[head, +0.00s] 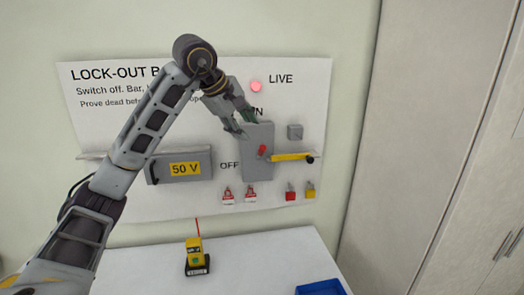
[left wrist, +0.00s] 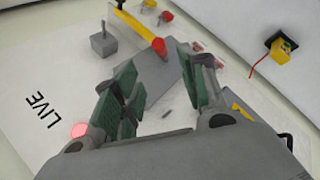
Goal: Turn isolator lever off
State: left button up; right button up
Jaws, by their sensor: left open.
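The grey isolator box (head: 258,168) is on the white wall board. A red knob (head: 263,150) is on its front, and a yellow bar (head: 290,157) with a black end reaches right from it. I cannot tell whether the red knob and yellow bar are one lever. The left wrist view also shows the red knob (left wrist: 158,45) and yellow bar (left wrist: 138,26). My left gripper (head: 243,122) is open and empty at the box's top left, partly hiding the ON label. In the wrist view the knob lies beyond its spread fingers (left wrist: 164,75). My right gripper is not in view.
A red lamp (head: 256,86) beside LIVE is lit. A grey 50 V box (head: 182,167) is left of the isolator. Red tags (head: 228,195) and padlocks (head: 291,196) hang below. A yellow tester (head: 195,255) and blue tray (head: 320,287) are on the bench (head: 255,262).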

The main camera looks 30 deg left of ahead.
aim_at(262, 154)
pick_arm(q)
jog(key=shift+p+x, duration=1.15)
jog(key=shift+x, duration=5.7)
jog(key=shift+s+f, duration=0.1)
grip_shut()
